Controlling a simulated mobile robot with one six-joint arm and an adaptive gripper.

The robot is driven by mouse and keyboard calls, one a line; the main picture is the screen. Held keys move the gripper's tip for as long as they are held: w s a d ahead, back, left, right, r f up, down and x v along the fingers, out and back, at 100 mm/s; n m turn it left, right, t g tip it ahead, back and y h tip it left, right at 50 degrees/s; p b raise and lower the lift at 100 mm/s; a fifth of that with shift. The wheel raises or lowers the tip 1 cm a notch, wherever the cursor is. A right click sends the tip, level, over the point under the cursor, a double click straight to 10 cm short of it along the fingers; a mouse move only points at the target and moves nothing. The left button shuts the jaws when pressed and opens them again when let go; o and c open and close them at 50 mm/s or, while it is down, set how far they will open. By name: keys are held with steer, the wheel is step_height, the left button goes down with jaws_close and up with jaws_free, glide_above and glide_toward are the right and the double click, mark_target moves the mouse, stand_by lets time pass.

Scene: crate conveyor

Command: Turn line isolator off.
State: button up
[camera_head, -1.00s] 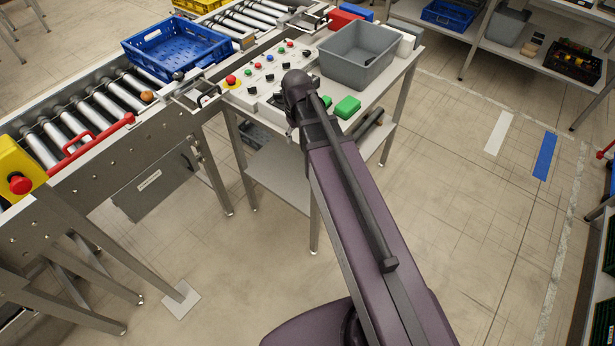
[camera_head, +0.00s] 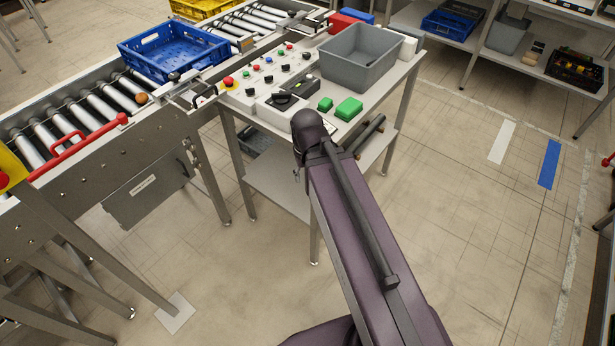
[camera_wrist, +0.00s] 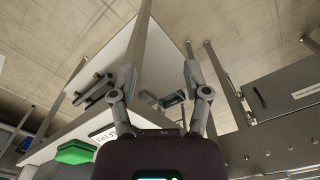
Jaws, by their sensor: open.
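A large black rotary switch (camera_head: 283,99), which looks like the line isolator, sits on a pale box on the control table's top. Its exact handle angle is too small to tell. My gripper (camera_wrist: 160,68) is open and empty in the wrist view, its two fingers wide apart. In the head view the end of my arm stands at the table's front edge, just right of and nearer than the switch, and hides the fingers. The wrist view looks past the table edge to the lower shelf and floor; I cannot make out the switch there.
The control panel (camera_head: 262,72) has several small buttons and knobs. Green blocks (camera_head: 349,109) and a grey bin (camera_head: 357,57) stand right of the switch. The roller conveyor (camera_head: 90,107) with a blue crate (camera_head: 172,50) runs along the left.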

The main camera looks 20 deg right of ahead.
stand_by(0.4)
step_height(320, 180, up, 21)
steer(key=m+p, duration=2)
steer(key=p, duration=0.1)
glide_above(281, 92)
steer(key=shift+s+r, duration=0.1)
steer(key=shift+f, duration=0.2)
step_height(281, 92, down, 13)
steer(key=b, duration=1.3)
steer(key=shift+f+b, duration=0.2)
steer(key=shift+b, duration=0.1)
